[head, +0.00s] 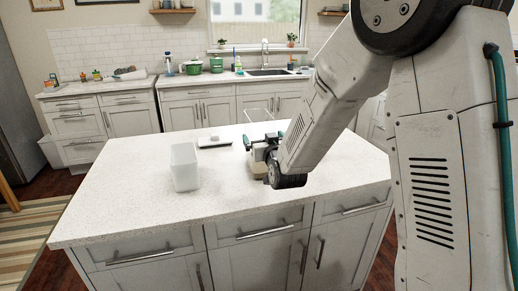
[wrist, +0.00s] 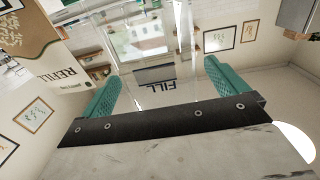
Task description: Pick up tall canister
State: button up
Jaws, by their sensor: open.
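A clear, see-through container (head: 259,108) with thin visible edges stands on the island behind my gripper; it is probably the tall canister. My gripper (head: 262,139) is low over the island, with its teal fingers apart. The container's lower part is hidden in the head view.
An opaque white container (head: 185,168) stands to the left on the island (head: 125,205). A flat white item (head: 214,141) lies behind it. The island's left part is clear.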

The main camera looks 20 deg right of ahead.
jog(key=w, duration=0.4)
jog(key=shift+w, duration=0.1)
jog(key=c, duration=1.8)
jog(key=shift+r, duration=0.1)
jog(key=shift+r, duration=0.1)
